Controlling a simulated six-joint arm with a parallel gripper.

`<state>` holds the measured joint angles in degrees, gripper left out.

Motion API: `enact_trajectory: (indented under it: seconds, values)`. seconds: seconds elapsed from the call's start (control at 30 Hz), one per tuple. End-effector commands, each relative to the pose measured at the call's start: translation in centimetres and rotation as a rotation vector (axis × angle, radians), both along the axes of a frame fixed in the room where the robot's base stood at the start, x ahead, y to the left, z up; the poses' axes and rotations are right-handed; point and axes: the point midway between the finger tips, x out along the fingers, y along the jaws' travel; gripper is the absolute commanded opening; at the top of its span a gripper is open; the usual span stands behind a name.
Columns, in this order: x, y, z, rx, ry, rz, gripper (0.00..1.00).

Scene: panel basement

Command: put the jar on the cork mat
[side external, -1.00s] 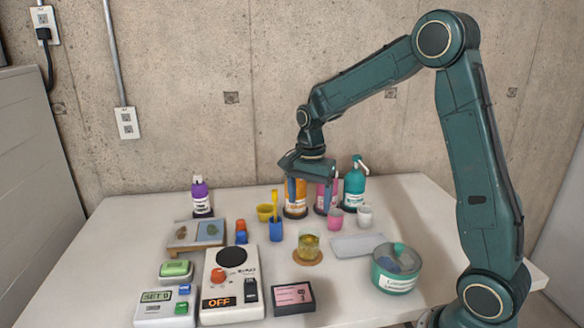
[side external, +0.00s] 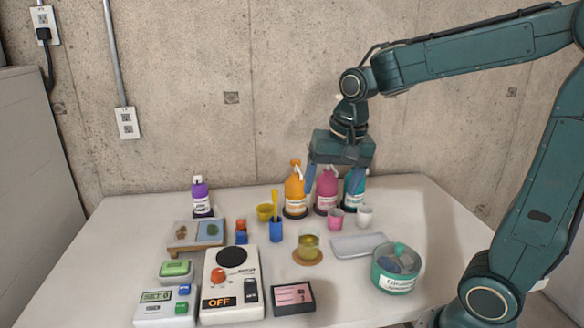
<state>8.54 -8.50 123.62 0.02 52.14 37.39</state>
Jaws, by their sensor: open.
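The jar (side external: 309,245), clear glass with yellow contents, stands upright on the round brown cork mat (side external: 308,258) in the middle of the table. The mat's rim shows around the jar's base. My gripper (side external: 334,182) is open and empty.
An orange bottle (side external: 295,190), a pink bottle (side external: 326,190) and a teal bottle (side external: 354,190) stand at the back. A blue cup (side external: 276,230), pink cup (side external: 336,218), white cup (side external: 365,216), grey tray (side external: 358,246), round teal container (side external: 397,268) and hot plate (side external: 231,285) surround the jar.

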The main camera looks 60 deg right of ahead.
Motion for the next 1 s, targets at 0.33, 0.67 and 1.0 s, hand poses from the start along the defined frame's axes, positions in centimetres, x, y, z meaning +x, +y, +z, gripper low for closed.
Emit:
enact_trajectory:
  seconds: [0.33, 0.67, 1.0]
  values:
    - [-6.5, 2.8, 2.3, -0.101, -0.12, 0.366, 0.75]
    - [-11.8, 4.4, 2.3, -0.211, -0.217, 0.669, 0.75]
    - [-13.3, 4.7, 1.9, -0.251, -0.244, 0.764, 0.75]
